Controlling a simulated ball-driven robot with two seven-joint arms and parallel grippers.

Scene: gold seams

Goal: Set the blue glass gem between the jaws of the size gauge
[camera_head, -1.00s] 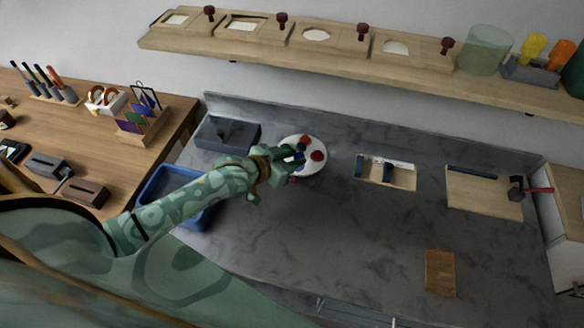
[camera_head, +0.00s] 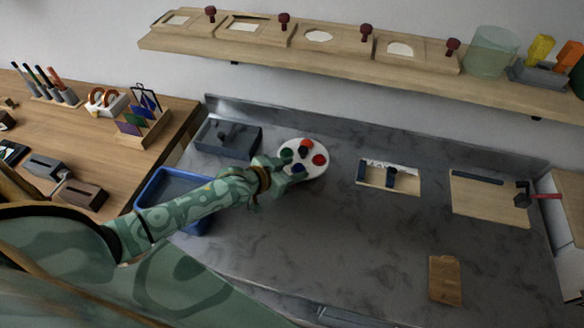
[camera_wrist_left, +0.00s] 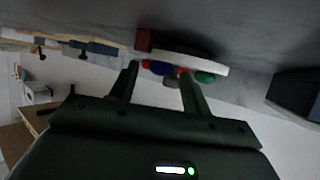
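The blue glass gem (camera_head: 298,168) lies on a round white dish (camera_head: 317,171), near its front edge, among red and green gems. In the left wrist view the blue gem (camera_wrist_left: 159,68) shows beyond and between my left fingertips. My left gripper (camera_head: 289,172) is at the dish's front-left edge. In the left wrist view its fingers (camera_wrist_left: 160,72) are apart, with no clear contact on the gem. The size gauge (camera_head: 404,182) lies right of the dish, a pale board with dark blue jaws (camera_head: 391,177) standing apart. My right gripper is out of view.
A grey box (camera_head: 228,139) and a blue tray (camera_head: 160,188) stand left of the dish. A wooden board (camera_head: 488,202) with a dark bar lies right of the gauge. A small brown block (camera_head: 444,279) lies in front. A shelf (camera_head: 330,67) runs above. The counter's middle is clear.

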